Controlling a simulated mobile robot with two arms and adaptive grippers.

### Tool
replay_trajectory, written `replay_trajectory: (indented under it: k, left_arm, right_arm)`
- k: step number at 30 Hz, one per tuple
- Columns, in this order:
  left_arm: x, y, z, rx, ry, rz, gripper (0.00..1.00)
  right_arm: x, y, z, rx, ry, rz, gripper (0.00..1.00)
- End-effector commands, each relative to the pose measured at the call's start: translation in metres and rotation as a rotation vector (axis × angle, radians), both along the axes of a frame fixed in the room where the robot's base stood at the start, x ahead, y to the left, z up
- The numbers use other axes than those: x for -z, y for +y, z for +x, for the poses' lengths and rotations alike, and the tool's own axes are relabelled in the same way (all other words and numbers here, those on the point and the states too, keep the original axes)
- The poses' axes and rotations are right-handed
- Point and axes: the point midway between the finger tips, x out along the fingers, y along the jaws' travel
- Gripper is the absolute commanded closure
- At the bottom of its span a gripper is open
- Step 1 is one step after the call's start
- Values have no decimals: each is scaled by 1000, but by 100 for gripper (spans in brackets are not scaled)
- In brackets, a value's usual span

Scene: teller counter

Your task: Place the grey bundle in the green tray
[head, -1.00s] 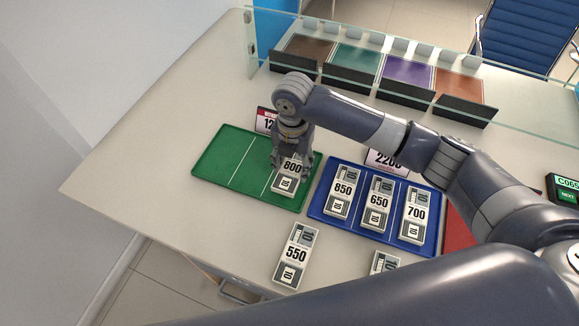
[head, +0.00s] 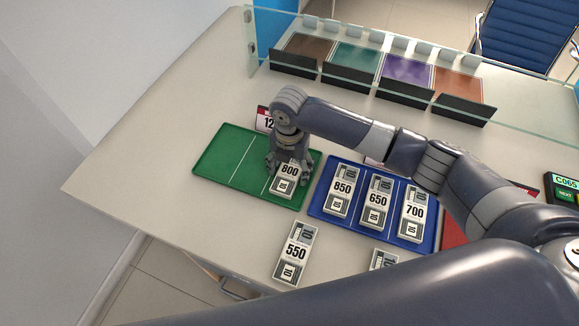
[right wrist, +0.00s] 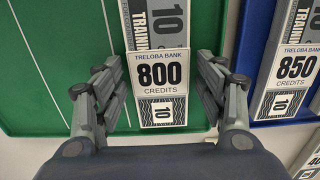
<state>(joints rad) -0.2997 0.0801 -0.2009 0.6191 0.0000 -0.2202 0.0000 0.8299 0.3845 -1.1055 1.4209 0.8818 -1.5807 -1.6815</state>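A grey and white bundle labelled 800 (head: 284,183) lies in the right-hand compartment of the green tray (head: 217,161). It also shows in the right wrist view (right wrist: 160,72), between the fingers. My right gripper (head: 288,168) is over the tray with its fingers on either side of this bundle. In the right wrist view the right gripper (right wrist: 157,80) is open, with a gap between each finger and the bundle. The tray's other compartments show no bundles. My left gripper is not in view.
A blue tray (head: 318,208) right of the green one holds bundles 850 (head: 342,190), 650 (head: 377,200) and 700 (head: 413,213). Dark-fronted trays (head: 350,80) stand along the glass at the back.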

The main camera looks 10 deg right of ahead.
Motion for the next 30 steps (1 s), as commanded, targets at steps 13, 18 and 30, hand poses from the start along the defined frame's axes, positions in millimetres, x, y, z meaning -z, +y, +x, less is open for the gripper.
replay_trajectory:
  k: [13, 18, 30]
  left_arm:
    - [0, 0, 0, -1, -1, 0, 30]
    - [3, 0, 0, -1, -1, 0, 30]
    - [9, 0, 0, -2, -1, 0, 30]
  right_arm:
    - [-11, 1, 1, -1, -3, 3, 30]
    - [-43, 0, 1, -1, -5, 2, 30]
    - [-115, 1, 1, 0, -1, 2, 30]
